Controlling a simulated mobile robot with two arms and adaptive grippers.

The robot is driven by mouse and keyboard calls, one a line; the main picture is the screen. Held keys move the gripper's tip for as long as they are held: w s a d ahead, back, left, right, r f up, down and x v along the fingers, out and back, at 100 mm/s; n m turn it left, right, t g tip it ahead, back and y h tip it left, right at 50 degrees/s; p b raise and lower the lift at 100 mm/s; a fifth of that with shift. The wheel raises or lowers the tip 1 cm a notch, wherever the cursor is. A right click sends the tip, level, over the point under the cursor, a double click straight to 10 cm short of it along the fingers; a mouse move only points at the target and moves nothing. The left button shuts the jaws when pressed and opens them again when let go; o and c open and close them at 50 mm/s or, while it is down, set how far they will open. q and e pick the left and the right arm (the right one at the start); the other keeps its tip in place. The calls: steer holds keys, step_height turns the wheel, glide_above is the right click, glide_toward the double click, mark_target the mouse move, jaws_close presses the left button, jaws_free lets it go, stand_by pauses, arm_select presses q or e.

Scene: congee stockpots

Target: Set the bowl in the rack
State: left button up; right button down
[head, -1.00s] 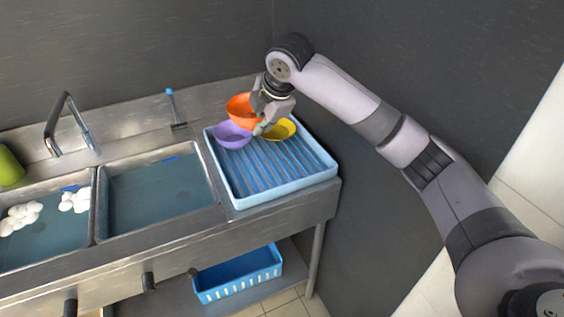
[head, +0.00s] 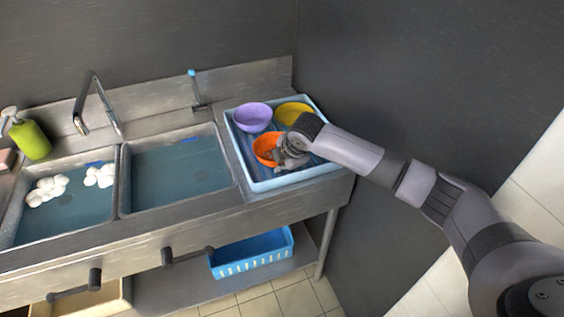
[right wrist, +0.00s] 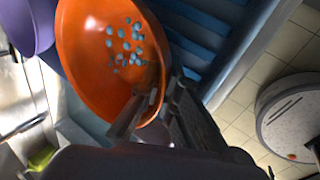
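The orange bowl (head: 264,146) is at the front left part of the light blue ribbed rack (head: 290,180). My right gripper (head: 288,156) is on its right side. In the right wrist view the bowl (right wrist: 105,48) has blue dots inside, and the fingers of the right gripper (right wrist: 155,104) are closed on its rim, one inside and one outside. The bowl looks tilted in that view. I cannot tell whether its base touches the rack. My left gripper is not in view.
A purple bowl (head: 253,116) and a yellow bowl (head: 293,112) sit at the back of the rack. Left of it are two sink basins, the nearer one (head: 180,175) holding water. A dark wall (head: 420,80) stands to the right. A blue basket (head: 252,254) is below.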

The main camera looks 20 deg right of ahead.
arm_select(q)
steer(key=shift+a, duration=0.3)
arm_select(e)
steer(key=shift+f, duration=0.15)
steer(key=c, duration=1.8)
jaws_free()
